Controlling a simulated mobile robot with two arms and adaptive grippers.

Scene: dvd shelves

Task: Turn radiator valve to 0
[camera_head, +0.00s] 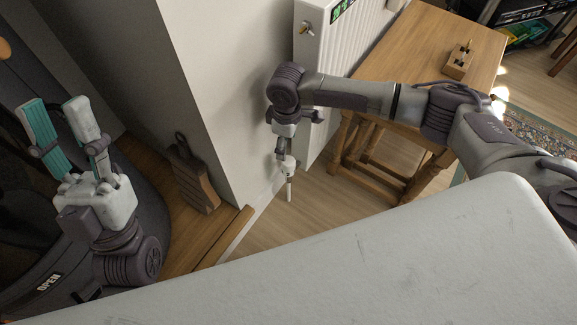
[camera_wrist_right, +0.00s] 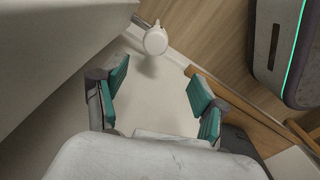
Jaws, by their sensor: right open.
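The radiator (camera_head: 345,50) is a white panel on the wall at the top middle of the head view. A white valve (camera_head: 288,166) with a thin white pipe under it shows low beside the radiator. The valve also shows in the right wrist view (camera_wrist_right: 155,41) as a round white knob, beyond the fingertips and near the top. Its setting marks cannot be read. My right gripper (camera_wrist_right: 160,74) is open and empty, its teal pads spread apart; in the head view it is mostly hidden behind its own wrist. My left gripper (camera_head: 57,103) is open and empty at the far left.
A wooden table (camera_head: 430,50) stands right of the radiator, under my right arm. A wall corner (camera_head: 200,90) projects left of the valve. A wooden board (camera_head: 192,178) leans near the left gripper. Bare floor (camera_head: 320,205) lies below the valve.

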